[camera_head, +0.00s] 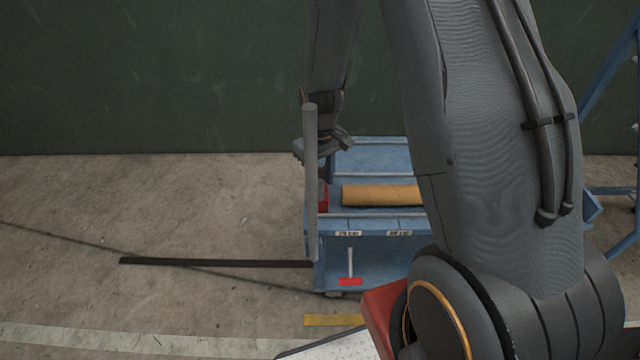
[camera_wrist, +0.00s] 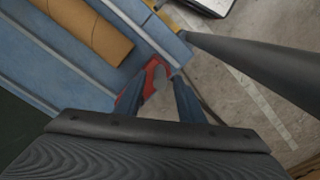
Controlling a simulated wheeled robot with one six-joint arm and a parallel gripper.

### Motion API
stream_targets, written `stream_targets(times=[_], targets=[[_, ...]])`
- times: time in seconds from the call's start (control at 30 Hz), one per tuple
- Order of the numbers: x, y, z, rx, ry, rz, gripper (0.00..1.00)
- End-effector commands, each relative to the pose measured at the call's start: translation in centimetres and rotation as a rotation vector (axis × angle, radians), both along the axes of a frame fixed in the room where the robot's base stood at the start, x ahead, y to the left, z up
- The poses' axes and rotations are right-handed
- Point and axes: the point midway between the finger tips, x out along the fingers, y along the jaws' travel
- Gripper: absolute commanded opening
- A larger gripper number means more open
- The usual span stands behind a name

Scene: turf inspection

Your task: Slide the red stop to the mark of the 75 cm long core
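The red stop (camera_head: 323,198) stands at the left end of the blue trolley, left of the brown core (camera_head: 380,195). It also shows in the wrist view (camera_wrist: 152,70), right at my fingertips. My gripper (camera_head: 327,172) points down over the stop. In the wrist view my gripper (camera_wrist: 163,82) has its two fingers apart, with grey floor showing between them. The red stop lies at the left finger and reaches across near the tips; I cannot tell whether both fingers touch it. The core (camera_wrist: 90,30) lies beside it. Two small white labels (camera_head: 348,233) sit on the trolley's front; their text is too small to read.
The blue trolley (camera_head: 375,222) has raised rails along the core. A grey upright rod (camera_head: 311,190) stands at its left end. A dark bar (camera_head: 215,263) extends left from the trolley. A red piece (camera_head: 350,282) with a grey stem is on the front. Floor at left is otherwise clear.

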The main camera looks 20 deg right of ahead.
Motion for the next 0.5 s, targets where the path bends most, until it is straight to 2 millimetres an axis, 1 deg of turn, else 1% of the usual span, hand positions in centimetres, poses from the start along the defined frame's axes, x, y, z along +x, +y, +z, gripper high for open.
stream_targets(times=[0.1, 0.2, 0.3, 0.5], targets=[[-0.1, 0.0, -1.3, 0.000, 0.002, 0.000, 0.36], [0.0, 0.0, -1.9, 0.000, 0.001, 0.000, 0.36], [-0.1, 0.0, -2.2, 0.000, 0.001, 0.000, 0.36], [0.0, 0.0, -2.3, 0.000, 0.000, 0.000, 0.36]])
